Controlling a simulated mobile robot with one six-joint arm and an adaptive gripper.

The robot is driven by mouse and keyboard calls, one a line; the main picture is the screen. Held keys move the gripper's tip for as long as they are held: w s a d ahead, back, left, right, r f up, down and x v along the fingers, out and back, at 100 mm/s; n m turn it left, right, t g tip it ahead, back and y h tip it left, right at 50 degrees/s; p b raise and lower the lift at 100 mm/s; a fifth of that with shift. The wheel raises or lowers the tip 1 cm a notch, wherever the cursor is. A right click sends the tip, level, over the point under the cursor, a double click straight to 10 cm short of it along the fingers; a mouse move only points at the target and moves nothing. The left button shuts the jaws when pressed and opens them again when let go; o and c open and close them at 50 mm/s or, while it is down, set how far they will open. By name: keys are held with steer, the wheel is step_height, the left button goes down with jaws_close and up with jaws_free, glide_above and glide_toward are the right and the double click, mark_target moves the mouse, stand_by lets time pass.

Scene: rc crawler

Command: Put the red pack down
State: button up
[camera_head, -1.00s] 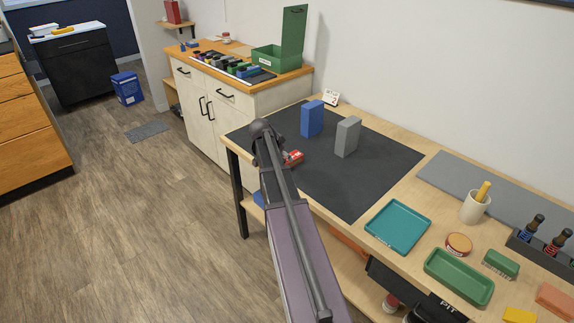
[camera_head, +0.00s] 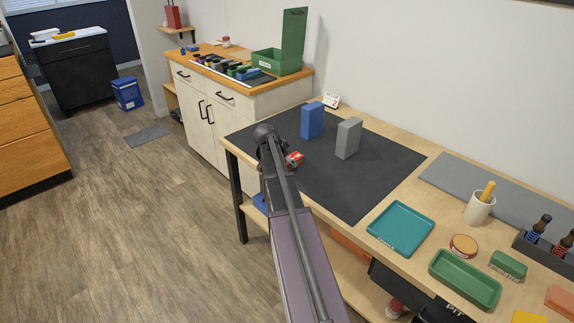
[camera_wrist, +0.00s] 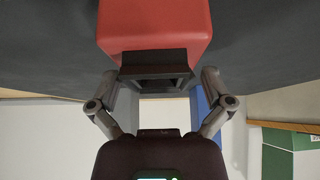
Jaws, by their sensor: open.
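The red pack (camera_head: 294,160) lies on the dark mat (camera_head: 350,195) near its left edge, partly hidden by my arm in the head view. In the wrist view the red pack (camera_wrist: 155,25) fills the top middle, with a dark end piece facing my gripper. My gripper (camera_wrist: 158,80) is open, one finger on each side of that dark end. Both fingers look apart from the pack. In the head view my arm hides the fingers.
A blue block (camera_head: 312,120) and a grey block (camera_head: 347,138) stand upright on the mat beyond the pack. A teal tray (camera_head: 400,228) and a green tray (camera_head: 465,280) are to the right. The mat between the blocks and the teal tray is clear.

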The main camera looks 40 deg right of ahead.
mark_target(292, 157)
steer(key=c, duration=1.3)
steer(key=shift+r, duration=0.2)
step_height(292, 157, up, 4)
steer(key=p, duration=0.4)
steer(key=shift+f, duration=0.1)
steer(key=s+a, duration=0.3)
steer(key=s, duration=0.1)
steer(key=s+a, duration=0.3)
steer(key=s, duration=0.2)
steer(key=s+a+p, duration=0.1)
steer(key=s+a, duration=0.1)
steer(key=s, duration=0.2)
steer(key=shift+s+a+r, duration=0.2)
steer(key=shift+a+r, duration=0.2)
